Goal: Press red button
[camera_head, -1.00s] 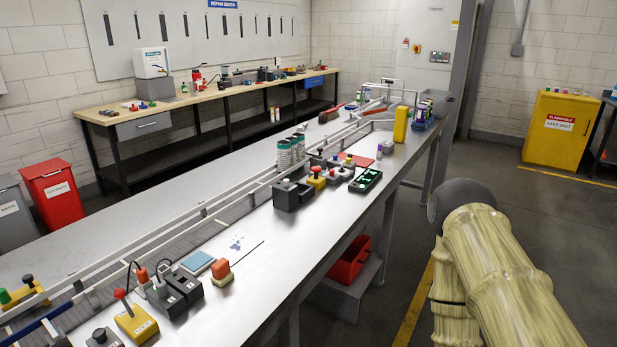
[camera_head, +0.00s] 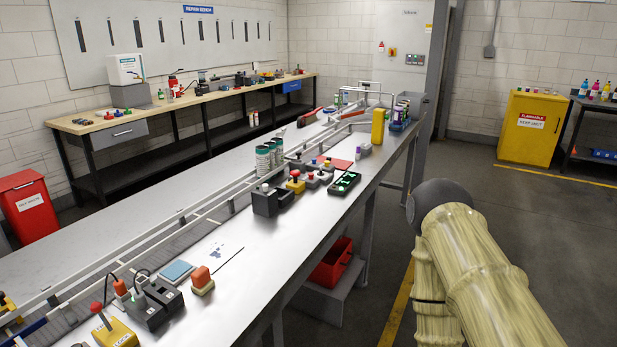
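Several controls with red tops show, and I cannot tell which one is the red button meant. A yellow box (camera_head: 296,186) with a red knob (camera_head: 295,174) stands mid-table beside a dark grey box. A larger yellow box (camera_head: 117,335) with a red knob (camera_head: 97,307) is at the lower left. An orange-red block (camera_head: 201,276) sits on a yellow base near the front. My arm, in a pale ribbed cover, fills the lower right, apart from the table. My gripper is out of view.
The long metal table (camera_head: 262,262) carries a rail and conveyor (camera_head: 178,232) along its left part. Spray cans (camera_head: 263,160) and a green-lit black tray (camera_head: 345,184) stand on it. A red bin (camera_head: 332,262) is below. Floor (camera_head: 510,235) to the right is clear.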

